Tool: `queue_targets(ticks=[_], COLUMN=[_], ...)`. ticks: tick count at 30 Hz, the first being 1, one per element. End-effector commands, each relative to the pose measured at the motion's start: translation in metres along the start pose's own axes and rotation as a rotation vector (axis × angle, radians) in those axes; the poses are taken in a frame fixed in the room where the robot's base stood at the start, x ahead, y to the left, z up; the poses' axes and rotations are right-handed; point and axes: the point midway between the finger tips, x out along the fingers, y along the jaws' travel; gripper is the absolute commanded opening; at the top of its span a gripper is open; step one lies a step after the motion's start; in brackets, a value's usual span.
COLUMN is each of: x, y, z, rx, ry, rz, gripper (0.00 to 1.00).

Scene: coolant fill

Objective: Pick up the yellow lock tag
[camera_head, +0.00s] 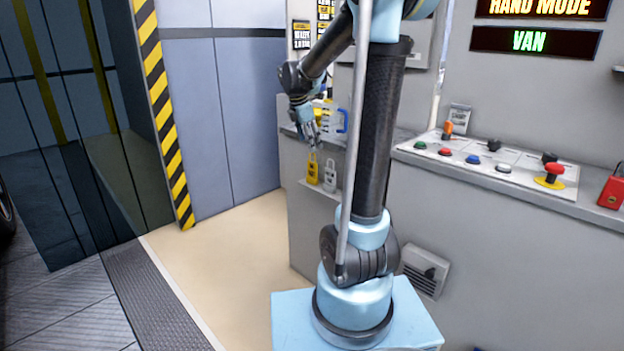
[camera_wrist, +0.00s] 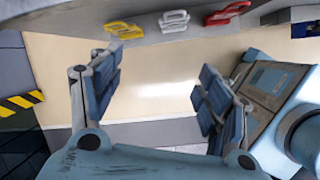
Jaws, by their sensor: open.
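The yellow lock tag (camera_head: 313,170) hangs on the grey front face of the cabinet in the head view, to the left of a white tag. In the wrist view the yellow lock tag (camera_wrist: 125,31) is at the upper left, ahead of and outside the fingers. My gripper (camera_head: 313,143) is just above the yellow tag in the head view; whether they touch cannot be told there. In the wrist view my gripper (camera_wrist: 160,88) has its two fingers wide apart, with only floor showing between them.
A white tag (camera_head: 330,177) hangs beside the yellow one; a red tag (camera_wrist: 228,13) also shows in the wrist view. A button panel (camera_head: 480,163) lies on the counter at right. A striped post (camera_head: 163,110) stands at left. Floor before the cabinet is clear.

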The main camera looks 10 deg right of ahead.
Motion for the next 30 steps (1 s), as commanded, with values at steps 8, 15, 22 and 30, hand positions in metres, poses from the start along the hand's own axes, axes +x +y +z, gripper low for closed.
queue_targets(ticks=[8,15,22,30], x=[0.016,0.027,0.063,0.11], y=[0.067,0.083,0.083,0.083], z=[-0.006,-0.009,-0.007,-0.004], rx=[-0.306,-0.393,-0.394,-0.393], ry=[-0.046,-0.058,-0.058,-0.058], rz=[-0.004,-0.007,-0.008,-0.008], gripper=[0.7,0.7,0.7,0.7])
